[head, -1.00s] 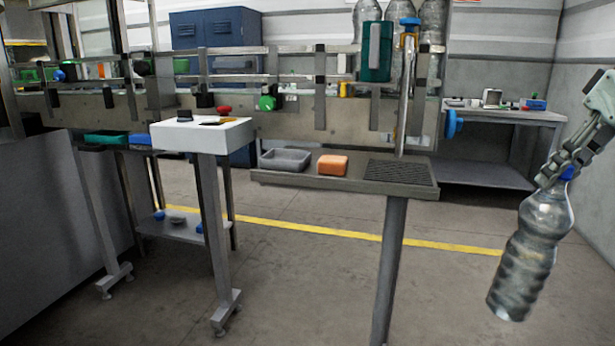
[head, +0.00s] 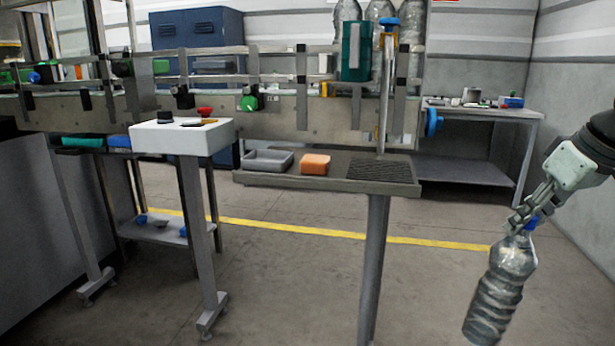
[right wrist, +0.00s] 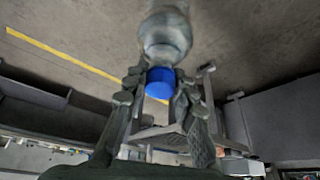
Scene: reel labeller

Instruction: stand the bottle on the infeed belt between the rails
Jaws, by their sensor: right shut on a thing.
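A clear bottle (head: 499,290) with a blue cap hangs from my right gripper (head: 522,220) at the right of the head view, tilted, its base toward the lower left. The gripper is shut at the blue cap and neck. In the right wrist view the cap (right wrist: 160,83) sits between the two fingers (right wrist: 155,92), and the bottle body (right wrist: 165,32) shows beyond it. The infeed belt line (head: 280,120) with its metal rails (head: 215,78) runs across the back. Several bottles (head: 380,12) stand at its right end, partly cut off. My left gripper is not in view.
A shelf (head: 330,183) on a post holds a grey tray (head: 268,160), an orange block (head: 315,164) and a dark mat (head: 385,171). A white box (head: 182,138) stands on a leg at left. A side table (head: 475,167) is behind. The floor between bottle and shelf is clear.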

